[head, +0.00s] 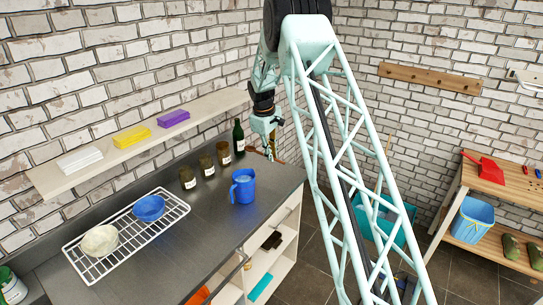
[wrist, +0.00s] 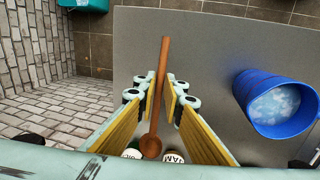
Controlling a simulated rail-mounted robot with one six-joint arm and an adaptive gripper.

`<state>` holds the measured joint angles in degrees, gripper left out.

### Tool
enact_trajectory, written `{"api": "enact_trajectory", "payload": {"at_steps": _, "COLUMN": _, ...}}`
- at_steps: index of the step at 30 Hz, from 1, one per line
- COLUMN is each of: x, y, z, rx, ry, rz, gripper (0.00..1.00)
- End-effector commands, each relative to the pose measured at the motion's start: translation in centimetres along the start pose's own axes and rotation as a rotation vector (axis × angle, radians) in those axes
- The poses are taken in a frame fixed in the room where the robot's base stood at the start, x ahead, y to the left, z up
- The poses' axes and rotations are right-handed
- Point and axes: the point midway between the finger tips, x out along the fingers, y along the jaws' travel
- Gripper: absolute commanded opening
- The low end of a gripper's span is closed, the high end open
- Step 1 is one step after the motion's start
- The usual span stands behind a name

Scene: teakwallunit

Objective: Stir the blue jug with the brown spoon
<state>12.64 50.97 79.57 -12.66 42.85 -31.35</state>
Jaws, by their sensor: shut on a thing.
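The blue jug (head: 243,188) stands upright on the dark counter near its right end. In the wrist view the jug (wrist: 246,93) is at the right, with a pale, bubbly content visible inside. My gripper (head: 269,134) is above the back right of the counter, up and to the right of the jug in the head view. In the wrist view my gripper (wrist: 160,84) has its yellow-padded fingers shut on the brown spoon (wrist: 162,66). The spoon's rounded bowl is at the bottom of that view. The spoon is outside the jug, apart from it.
A green bottle (head: 239,138) and several brown jars (head: 206,165) line the wall behind the jug. A white rack (head: 127,239) holds a blue bowl (head: 149,208) and a cream bowl (head: 100,240). A wall shelf (head: 140,147) runs above. The counter's middle is clear.

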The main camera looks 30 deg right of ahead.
Motion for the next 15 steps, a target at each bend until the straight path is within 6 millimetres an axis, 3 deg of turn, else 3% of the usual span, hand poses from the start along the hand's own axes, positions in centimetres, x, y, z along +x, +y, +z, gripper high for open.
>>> {"api": "enact_trajectory", "payload": {"at_steps": 8, "x": -0.3, "y": -0.6, "z": -0.2, "rx": 0.014, "ry": -0.002, "rz": -0.002, "gripper": 0.01}}
{"api": "enact_trajectory", "payload": {"at_steps": 15, "x": -1.8, "y": -3.7, "z": -0.7, "rx": 0.09, "ry": -0.014, "rz": -0.01, "gripper": 0.01}}
